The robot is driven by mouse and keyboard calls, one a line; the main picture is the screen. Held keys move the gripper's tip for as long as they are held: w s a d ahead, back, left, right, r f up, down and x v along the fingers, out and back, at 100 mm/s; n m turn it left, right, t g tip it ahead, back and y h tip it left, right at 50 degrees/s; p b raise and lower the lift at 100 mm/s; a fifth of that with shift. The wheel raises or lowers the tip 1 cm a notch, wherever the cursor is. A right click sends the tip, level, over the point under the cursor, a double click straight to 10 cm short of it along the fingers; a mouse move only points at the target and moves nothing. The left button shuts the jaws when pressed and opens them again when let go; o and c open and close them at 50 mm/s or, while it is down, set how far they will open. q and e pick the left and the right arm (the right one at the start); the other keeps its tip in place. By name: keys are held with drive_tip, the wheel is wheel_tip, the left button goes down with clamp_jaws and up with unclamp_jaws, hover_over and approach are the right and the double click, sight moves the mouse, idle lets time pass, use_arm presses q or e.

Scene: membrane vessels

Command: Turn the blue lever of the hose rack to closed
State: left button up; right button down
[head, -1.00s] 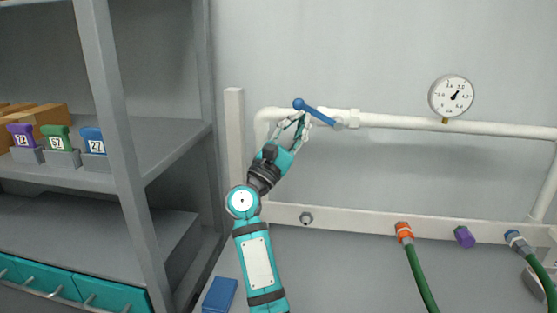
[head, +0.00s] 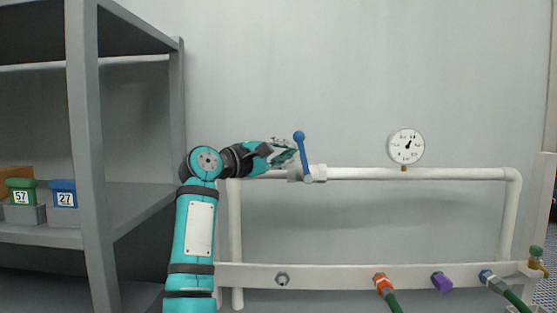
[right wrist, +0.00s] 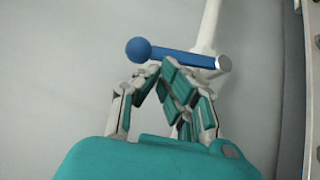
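The blue lever (head: 302,155) with its ball end stands nearly upright on the white pipe valve, steeply across the horizontal pipe, leaning slightly left at the top. It also shows in the right wrist view (right wrist: 180,55), just beyond my fingertips. My right gripper (head: 290,153) is at the lever's left side, its fingertips close to or touching it. In the right wrist view its fingers (right wrist: 156,74) draw together at the tips and appear shut, with the lever not between them. My left gripper is not in view.
The white hose rack's pipe (head: 420,174) carries a round gauge (head: 406,146). A grey shelf (head: 130,215) with labelled bins stands at the left.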

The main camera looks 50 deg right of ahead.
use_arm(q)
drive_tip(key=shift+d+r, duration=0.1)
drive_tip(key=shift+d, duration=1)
use_arm(e)
drive_tip(key=shift+s+d+r+m+y, duration=0.2)
drive_tip(key=shift+s+d+m+y, duration=0.2)
drive_tip(key=shift+m+y, duration=0.15)
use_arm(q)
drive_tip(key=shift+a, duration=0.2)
use_arm(e)
drive_tip(key=shift+d, duration=0.1)
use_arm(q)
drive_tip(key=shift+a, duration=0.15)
use_arm(e)
drive_tip(key=w+a, duration=0.1)
drive_tip(key=a, duration=1.1)
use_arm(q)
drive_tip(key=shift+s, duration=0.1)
